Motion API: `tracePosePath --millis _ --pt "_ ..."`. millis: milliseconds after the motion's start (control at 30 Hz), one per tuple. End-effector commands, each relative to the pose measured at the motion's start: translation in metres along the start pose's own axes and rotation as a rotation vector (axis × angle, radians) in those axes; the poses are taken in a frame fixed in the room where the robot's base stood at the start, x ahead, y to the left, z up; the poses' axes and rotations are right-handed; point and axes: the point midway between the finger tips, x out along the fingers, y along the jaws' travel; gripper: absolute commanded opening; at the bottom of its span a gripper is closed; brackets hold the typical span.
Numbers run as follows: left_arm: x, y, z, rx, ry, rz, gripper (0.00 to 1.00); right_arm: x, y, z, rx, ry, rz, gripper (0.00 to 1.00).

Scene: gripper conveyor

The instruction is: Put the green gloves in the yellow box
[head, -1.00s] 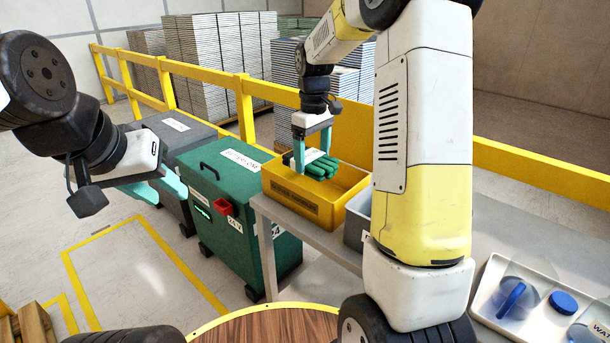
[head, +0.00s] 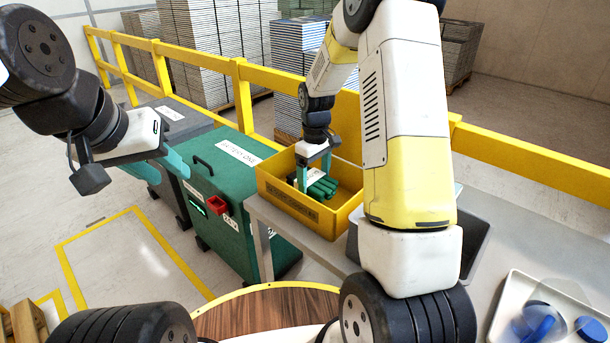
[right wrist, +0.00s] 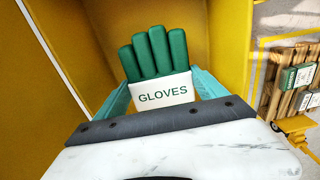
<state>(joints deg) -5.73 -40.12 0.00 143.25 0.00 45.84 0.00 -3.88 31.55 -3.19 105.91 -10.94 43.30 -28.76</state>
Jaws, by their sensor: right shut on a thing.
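The green gloves (head: 323,187), with a white "GLOVES" label, are between the fingers of my right gripper (head: 316,176). They are inside the yellow box (head: 290,198), below its back rim. In the right wrist view the gloves (right wrist: 155,52) point away from the gripper (right wrist: 160,95), with yellow walls (right wrist: 220,40) around them. Whether they touch the box floor is hidden. My left gripper (head: 165,167) is at the left, above the floor near the green cabinet, with its teal fingers apart and empty.
The box stands on a grey table (head: 300,250). A green cabinet (head: 235,215) with a red bin is to its left. A dark grey bin (head: 470,245) and a light tray (head: 510,300) with blue items are to the right. A yellow rail (head: 540,168) runs behind.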

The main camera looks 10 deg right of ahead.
Motion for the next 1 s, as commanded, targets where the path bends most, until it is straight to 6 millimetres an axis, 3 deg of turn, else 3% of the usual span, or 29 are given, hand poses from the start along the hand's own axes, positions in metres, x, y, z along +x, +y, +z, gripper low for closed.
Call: tracePosePath --millis 300,667,700,767,1000 --pt "0.000 0.000 0.000 0.000 0.000 0.000 0.36 0.037 0.000 0.000 0.000 -0.001 -0.001 0.37" --pt "0.000 0.000 0.000 0.000 0.000 0.000 0.36 0.041 0.000 0.000 0.000 0.000 0.000 0.37" --pt "0.000 0.000 0.000 0.000 0.000 0.000 0.36 0.041 0.000 0.000 0.000 0.000 0.000 0.89" --pt "0.000 0.000 0.000 0.000 0.000 0.000 0.36 0.040 0.000 0.000 0.000 0.000 0.000 1.00" --pt "0.000 0.000 0.000 0.000 0.000 0.000 0.36 0.039 0.000 0.000 0.000 0.000 0.000 1.00"
